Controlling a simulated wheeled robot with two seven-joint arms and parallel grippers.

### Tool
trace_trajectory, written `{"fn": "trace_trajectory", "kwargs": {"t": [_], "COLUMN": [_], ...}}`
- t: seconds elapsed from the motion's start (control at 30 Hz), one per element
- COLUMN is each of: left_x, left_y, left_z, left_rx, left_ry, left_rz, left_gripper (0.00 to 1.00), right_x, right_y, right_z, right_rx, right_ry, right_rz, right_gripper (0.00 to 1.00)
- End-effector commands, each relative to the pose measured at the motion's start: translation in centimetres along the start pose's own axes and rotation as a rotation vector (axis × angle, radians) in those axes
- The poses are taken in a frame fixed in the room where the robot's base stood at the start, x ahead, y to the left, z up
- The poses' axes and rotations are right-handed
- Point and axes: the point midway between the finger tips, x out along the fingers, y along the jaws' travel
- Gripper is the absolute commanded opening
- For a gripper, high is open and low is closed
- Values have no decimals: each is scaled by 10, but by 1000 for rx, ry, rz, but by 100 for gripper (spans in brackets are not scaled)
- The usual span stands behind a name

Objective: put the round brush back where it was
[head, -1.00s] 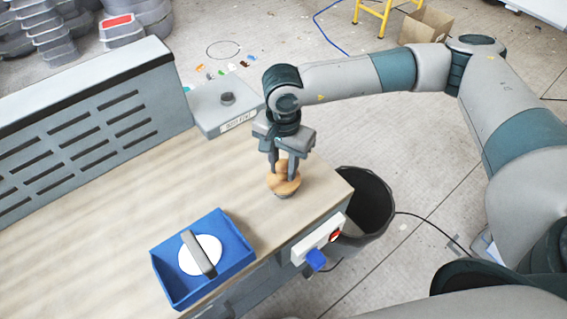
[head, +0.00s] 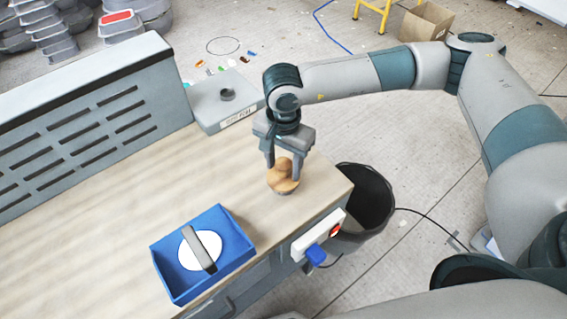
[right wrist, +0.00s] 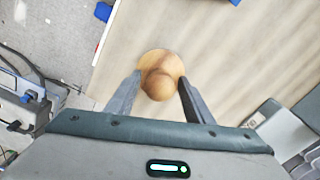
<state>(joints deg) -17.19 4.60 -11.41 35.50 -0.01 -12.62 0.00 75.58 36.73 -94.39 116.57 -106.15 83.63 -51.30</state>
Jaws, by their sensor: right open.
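The round brush (head: 284,178), with a tan wooden knob and round wooden body, stands upright on the bench top (head: 120,215) near its right corner. It also shows in the right wrist view (right wrist: 160,77), seen from above. My right gripper (head: 284,160) is just above and around the knob. Its two fingers are spread apart with gaps on both sides of the knob (right wrist: 160,96). My left gripper is not in view.
A blue tray (head: 240,262) holding a white disc with a grey handle sits at the front edge. A grey box (head: 205,103) stands at the back. A black bin (head: 372,200) and a power strip with blue plug (head: 316,254) are beside the bench's right end.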

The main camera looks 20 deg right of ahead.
Motion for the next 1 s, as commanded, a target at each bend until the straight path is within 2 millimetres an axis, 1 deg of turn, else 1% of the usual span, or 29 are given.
{"fn": "trace_trajectory", "kwargs": {"t": [0.17, 0.2, 0.27, 0.37, 0.6, 0.8, 1.0], "left_x": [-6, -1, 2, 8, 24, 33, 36], "left_y": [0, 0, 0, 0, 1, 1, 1], "left_z": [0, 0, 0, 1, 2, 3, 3], "left_rx": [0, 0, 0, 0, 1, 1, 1], "left_ry": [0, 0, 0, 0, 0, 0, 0], "left_rz": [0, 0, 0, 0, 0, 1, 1], "left_gripper": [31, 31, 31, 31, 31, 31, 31], "right_x": [-5, -7, -13, -27, -71, -103, -120], "right_y": [0, -1, -1, -1, -1, -1, 0], "right_z": [0, 0, 0, 0, -1, -1, 0], "right_rx": [0, 0, 1, 0, 1, 1, 0], "right_ry": [0, 1, 0, 1, 2, 1, 1], "right_rz": [0, -2, -3, -4, -4, -3, -1], "right_gripper": [47, 47, 47, 47, 47, 47, 47]}}
